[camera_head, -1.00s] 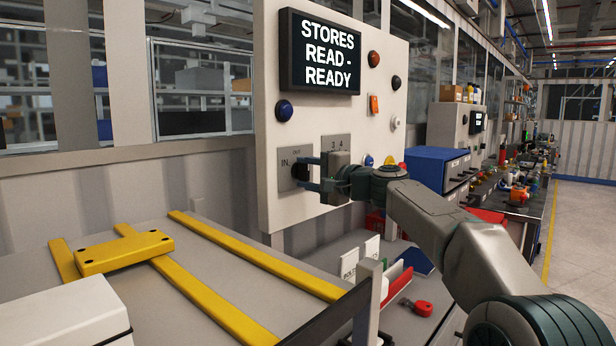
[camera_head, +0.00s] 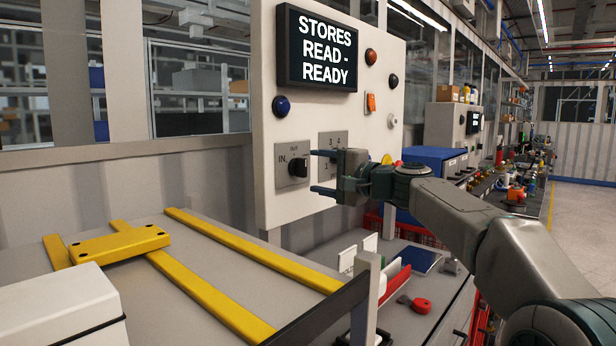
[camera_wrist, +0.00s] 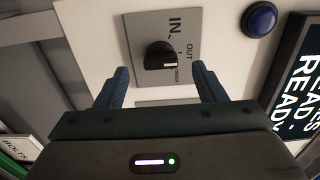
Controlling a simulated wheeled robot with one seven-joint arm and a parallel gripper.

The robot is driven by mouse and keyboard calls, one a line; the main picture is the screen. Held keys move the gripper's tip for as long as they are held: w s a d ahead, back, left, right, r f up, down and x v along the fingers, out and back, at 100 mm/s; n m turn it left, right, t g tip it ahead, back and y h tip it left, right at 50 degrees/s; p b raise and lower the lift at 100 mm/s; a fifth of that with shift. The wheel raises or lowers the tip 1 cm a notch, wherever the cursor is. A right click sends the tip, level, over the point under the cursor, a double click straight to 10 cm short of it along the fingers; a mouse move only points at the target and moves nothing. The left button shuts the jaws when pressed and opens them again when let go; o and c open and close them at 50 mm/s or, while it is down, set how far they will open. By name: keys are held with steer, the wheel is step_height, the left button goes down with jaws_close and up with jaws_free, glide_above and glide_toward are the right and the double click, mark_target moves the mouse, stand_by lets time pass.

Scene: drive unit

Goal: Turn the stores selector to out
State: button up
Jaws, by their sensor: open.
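The stores selector is a black knob (camera_head: 298,168) on a grey plate (camera_head: 283,178) marked IN on the left and OUT at the top. My gripper (camera_head: 319,172) is open and empty, in front of the panel and apart from the knob. In the wrist view the gripper's fingers (camera_wrist: 160,72) stand apart on either side of the knob's line, and the knob is in plain sight between and beyond them.
The panel (camera_head: 270,215) carries a screen (camera_head: 318,50) reading STORES READ - READY, a blue button (camera_head: 281,106), an orange switch (camera_head: 370,102) and a second grey plate (camera_head: 325,142) partly behind my gripper. A bench with yellow rails (camera_head: 250,255) lies below.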

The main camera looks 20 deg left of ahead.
steer(key=b+v, duration=0.1)
steer(key=v, duration=0.8)
steer(key=shift+f, duration=0.1)
steer(key=s+d+f+n+g+h+p, duration=0.2)
steer(key=s+d+f+h+p, duration=0.4)
steer(key=s+d+f, duration=0.6)
steer(key=s+d+f+n+g+h+p, duration=0.2)
steer(key=s+d+f+h+p, duration=0.5)
steer(key=s+d, duration=0.9)
step_height(320, 180, down, 5)
steer(key=s+h, duration=0.2)
steer(key=h, duration=0.1)
steer(key=shift+s+h, duration=0.25)
steer(key=shift+h, duration=0.05)
steer(key=shift+r, duration=0.1)
